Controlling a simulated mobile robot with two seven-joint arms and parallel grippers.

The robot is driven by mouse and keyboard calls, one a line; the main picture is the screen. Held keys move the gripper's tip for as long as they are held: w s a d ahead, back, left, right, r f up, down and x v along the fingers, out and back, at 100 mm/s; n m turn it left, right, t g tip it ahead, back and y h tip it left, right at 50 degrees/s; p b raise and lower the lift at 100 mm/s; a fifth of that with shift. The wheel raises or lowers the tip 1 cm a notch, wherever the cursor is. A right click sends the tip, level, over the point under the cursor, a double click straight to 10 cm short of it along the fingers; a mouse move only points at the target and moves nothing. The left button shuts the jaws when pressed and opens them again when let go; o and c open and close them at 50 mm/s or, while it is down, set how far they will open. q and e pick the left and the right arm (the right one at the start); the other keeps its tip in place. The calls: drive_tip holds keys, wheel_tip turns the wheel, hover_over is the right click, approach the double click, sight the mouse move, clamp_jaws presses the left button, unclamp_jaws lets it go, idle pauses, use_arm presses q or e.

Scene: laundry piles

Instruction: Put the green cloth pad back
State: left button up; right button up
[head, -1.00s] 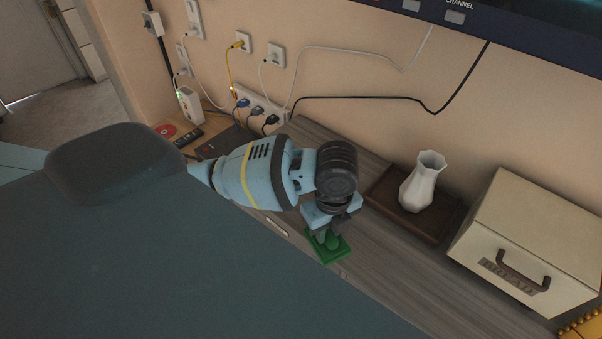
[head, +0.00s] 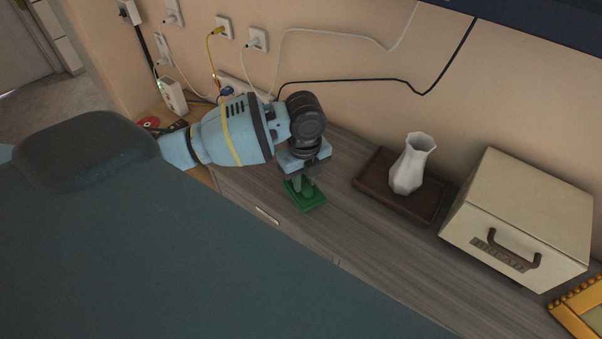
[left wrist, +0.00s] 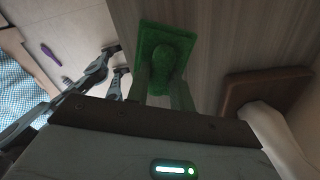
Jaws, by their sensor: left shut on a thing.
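The green cloth pad (head: 307,203) is at the wooden cabinet top (head: 345,222), near its front edge, with my left gripper (head: 304,184) right over it. In the left wrist view the pad (left wrist: 150,42) is a green rectangle with a raised green lump in the middle. The fingers of my left gripper (left wrist: 164,88) are shut on that lump. I cannot tell whether the pad touches the cabinet top or hangs just above it. My right gripper is not seen in the head view.
A white vase (head: 411,165) stands on a dark brown tray (head: 369,183) to the right. A cream bread box (head: 530,210) and a yellow frame (head: 574,318) are farther right. Plugs and cables run along the wall behind. The cabinet top between pad and tray is clear.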

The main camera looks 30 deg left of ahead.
use_arm(q)
drive_tip(key=shift+w+a+f, duration=0.15)
drive_tip(key=shift+w+a, duration=0.7)
drive_tip(key=shift+w, duration=0.05)
drive_tip(key=shift+w+a+f, duration=0.1)
drive_tip(key=shift+w+a, duration=0.75)
drive_tip(key=shift+f, duration=1.75)
drive_tip(key=shift+f, duration=0.2)
drive_tip(key=o, duration=1)
drive_tip(key=shift+r, duration=0.15)
wheel_tip(320, 180, up, 12)
drive_tip(key=shift+r, duration=0.1)
